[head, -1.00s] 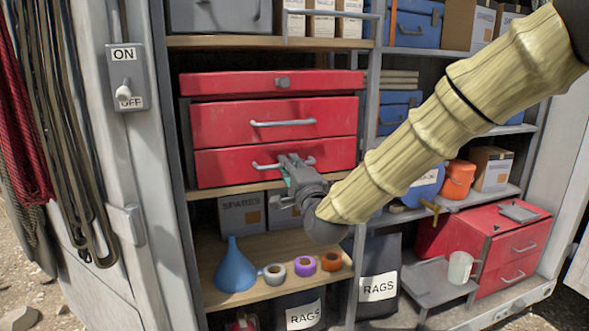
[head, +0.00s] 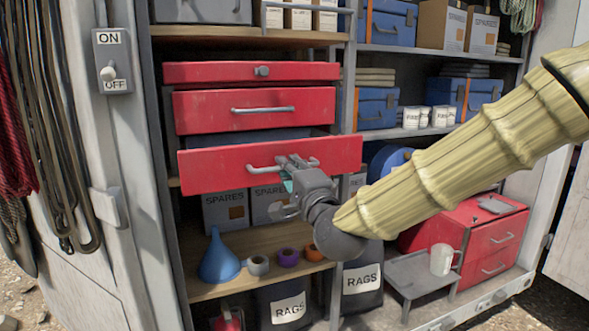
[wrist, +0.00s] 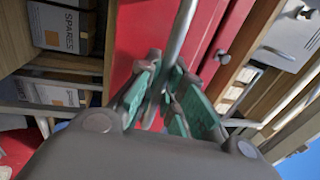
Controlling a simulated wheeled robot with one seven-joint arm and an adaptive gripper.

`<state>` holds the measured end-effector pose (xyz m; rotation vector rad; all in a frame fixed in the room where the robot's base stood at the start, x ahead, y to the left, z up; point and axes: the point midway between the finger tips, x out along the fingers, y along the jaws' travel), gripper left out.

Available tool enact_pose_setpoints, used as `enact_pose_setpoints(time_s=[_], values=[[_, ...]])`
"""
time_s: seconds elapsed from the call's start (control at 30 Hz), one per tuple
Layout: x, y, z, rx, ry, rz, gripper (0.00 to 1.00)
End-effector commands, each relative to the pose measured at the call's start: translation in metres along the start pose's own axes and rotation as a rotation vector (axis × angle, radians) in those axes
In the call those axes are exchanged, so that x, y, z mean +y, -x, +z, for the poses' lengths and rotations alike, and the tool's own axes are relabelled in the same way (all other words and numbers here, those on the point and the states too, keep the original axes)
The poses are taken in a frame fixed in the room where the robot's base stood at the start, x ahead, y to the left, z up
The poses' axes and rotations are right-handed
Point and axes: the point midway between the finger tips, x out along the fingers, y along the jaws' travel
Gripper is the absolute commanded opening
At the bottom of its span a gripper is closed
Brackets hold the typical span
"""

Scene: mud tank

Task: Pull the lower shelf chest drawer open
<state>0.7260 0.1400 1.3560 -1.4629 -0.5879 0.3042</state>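The red shelf chest (head: 220,73) stands on a wooden shelf, with a lid on top and two drawers below. Its lower drawer (head: 215,172) stands out from the body, with a dark opening showing above its front. The upper drawer (head: 200,112) sits farther back than the lower one. My gripper (head: 290,166) is at the right part of the lower drawer's bar handle (head: 262,169). In the wrist view, the green finger pads of my gripper (wrist: 162,98) are on either side of the metal bar (wrist: 182,30). The gripper body hides part of the contact.
Below are a blue funnel (head: 218,262), tape rolls (head: 287,257) and spares boxes (head: 226,210). A second red chest (head: 440,230) and a grey stand with a white mug (head: 442,260) are at lower right. A post (head: 347,100) divides the shelves.

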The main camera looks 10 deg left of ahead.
Motion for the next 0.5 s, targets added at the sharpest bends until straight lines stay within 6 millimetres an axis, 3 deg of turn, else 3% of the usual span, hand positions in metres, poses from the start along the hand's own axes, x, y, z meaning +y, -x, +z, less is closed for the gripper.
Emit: enact_pose_setpoints(time_s=[0.03, 0.13, 0.5], values=[[0.002, 0.001, 0.0003, -0.001, 0.0, 0.004, 0.17], [0.0018, 0.0012, -0.0003, 0.0, 0.0, 0.004, 0.32], [0.0013, 0.0044, -0.0015, 0.001, 0.0, 0.003, 0.32]])
